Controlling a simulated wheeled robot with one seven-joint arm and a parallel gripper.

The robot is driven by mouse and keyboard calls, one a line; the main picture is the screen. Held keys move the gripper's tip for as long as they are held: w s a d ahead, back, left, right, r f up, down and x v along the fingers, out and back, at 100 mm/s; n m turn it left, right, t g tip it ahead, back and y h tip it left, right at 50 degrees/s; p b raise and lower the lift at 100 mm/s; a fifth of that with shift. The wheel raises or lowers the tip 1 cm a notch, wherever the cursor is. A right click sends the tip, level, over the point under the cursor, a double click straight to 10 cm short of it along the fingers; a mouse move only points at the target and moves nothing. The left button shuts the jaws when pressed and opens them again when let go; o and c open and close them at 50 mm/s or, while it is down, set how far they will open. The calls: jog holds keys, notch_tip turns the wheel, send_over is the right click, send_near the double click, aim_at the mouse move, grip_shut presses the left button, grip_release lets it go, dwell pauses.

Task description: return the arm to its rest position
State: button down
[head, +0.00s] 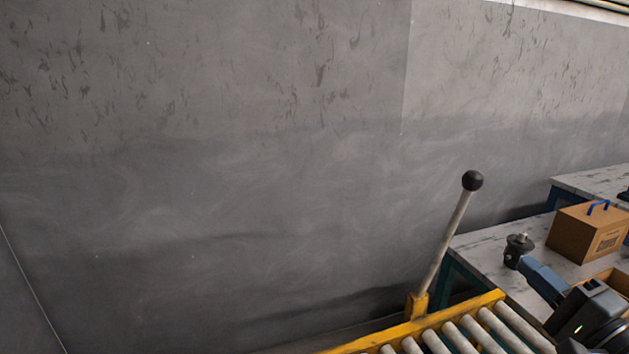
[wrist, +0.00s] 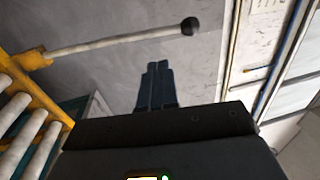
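My gripper (head: 530,268) shows in the head view at the lower right, at the end of my arm, with blue-grey fingers pointing up and left. The wrist view shows the two fingers of my gripper (wrist: 158,68) side by side, pressed together with nothing between them. A dark metal motor part (head: 518,250) with a small knob on top stands upright on the grey workbench (head: 481,247). The fingertips overlap its edge in the head view, but the wrist view shows only wall beyond them. Most of my arm is out of frame.
A yellow roller conveyor (head: 436,324) runs along the bottom, with a black-knobbed lever (head: 447,240) standing up from it; the lever (wrist: 120,42) also shows in the wrist view. A cardboard box (head: 577,236) with a blue handle stands behind my gripper. The wall side is open.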

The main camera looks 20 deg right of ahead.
jog(key=s+a+f+n+g+h, duration=0.1)
jog(key=s+a+f+n+g, duration=0.2)
jog(key=s+f, duration=0.35)
jog(key=s+a+f+n+g+h, duration=0.1)
jog(key=s+a+f+n+g, duration=0.15)
jog(key=s+a+f, duration=0.4)
jog(key=s+a+r+n, duration=0.2)
jog(key=s+a+n, duration=0.4)
jog(key=s, duration=0.3)
jog(key=s+a+r+n+y, duration=0.1)
jog(key=s+a+r+n, duration=0.1)
jog(key=s+a+n, duration=0.4)
jog(key=s+a, duration=0.1)
jog(key=s, duration=0.2)
jog(key=shift+s+a+r, duration=0.15)
jog(key=shift+s+r, duration=0.05)
